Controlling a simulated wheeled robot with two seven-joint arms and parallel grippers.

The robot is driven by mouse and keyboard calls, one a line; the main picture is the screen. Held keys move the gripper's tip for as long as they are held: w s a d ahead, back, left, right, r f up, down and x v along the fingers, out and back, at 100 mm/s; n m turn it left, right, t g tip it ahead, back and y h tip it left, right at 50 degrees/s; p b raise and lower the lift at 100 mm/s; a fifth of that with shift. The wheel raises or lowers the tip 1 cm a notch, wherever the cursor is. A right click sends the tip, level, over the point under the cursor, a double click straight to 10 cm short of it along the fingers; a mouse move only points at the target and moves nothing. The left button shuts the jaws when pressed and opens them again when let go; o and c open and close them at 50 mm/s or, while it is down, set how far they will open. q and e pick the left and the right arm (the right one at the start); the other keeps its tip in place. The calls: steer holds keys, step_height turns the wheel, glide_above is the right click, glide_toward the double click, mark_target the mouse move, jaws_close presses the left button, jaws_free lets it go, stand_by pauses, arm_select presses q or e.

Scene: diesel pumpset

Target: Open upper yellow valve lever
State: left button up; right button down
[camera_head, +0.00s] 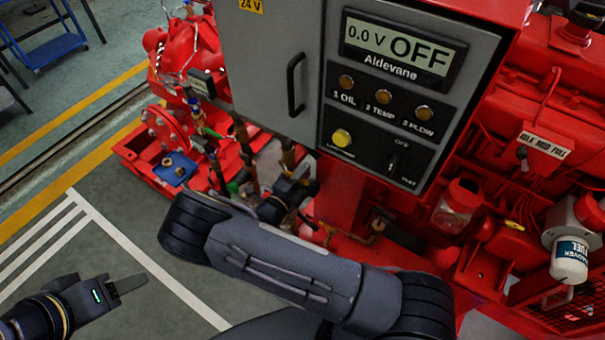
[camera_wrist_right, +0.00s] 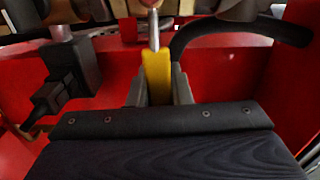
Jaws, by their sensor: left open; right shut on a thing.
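The yellow valve lever (camera_wrist_right: 156,75) stands upright in the right wrist view, joined to a bright metal stem at its top. My right gripper (camera_wrist_right: 159,92) is shut on it, with one grey finger on each side. In the head view my right arm crosses the pump's pipework and hides much of it. The lever cannot be made out clearly there. My left gripper (camera_head: 125,285) is open and empty over the floor at the lower left, well apart from the pumpset.
The grey control box (camera_head: 275,60) with its OFF display (camera_head: 402,48) hangs over the pipework. Red pump parts (camera_head: 185,150) stand behind at the left, the engine (camera_head: 545,110) at the right. A black hose (camera_wrist_right: 240,30) curves close right of the lever.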

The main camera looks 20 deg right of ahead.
steer(key=shift+w+a+r+n+p, duration=0.2)
steer(key=shift+r+n+p, duration=0.5)
steer(key=shift+n, duration=0.45)
steer(key=shift+w+a+r+n+p, duration=0.2)
steer(key=shift+r+n+p, duration=0.45)
steer(key=shift+n, duration=0.55)
steer(key=shift+w+a+r+n+p, duration=0.1)
steer(key=shift+w+r+n+p, duration=0.1)
steer(key=shift+r+n+p, duration=0.75)
steer(key=shift+f+b, duration=0.2)
steer(key=shift+b, duration=0.15)
steer(key=c, duration=1.3)
jaws_free()
steer(key=shift+b+v, duration=1)
steer(key=shift+v, duration=2.9)
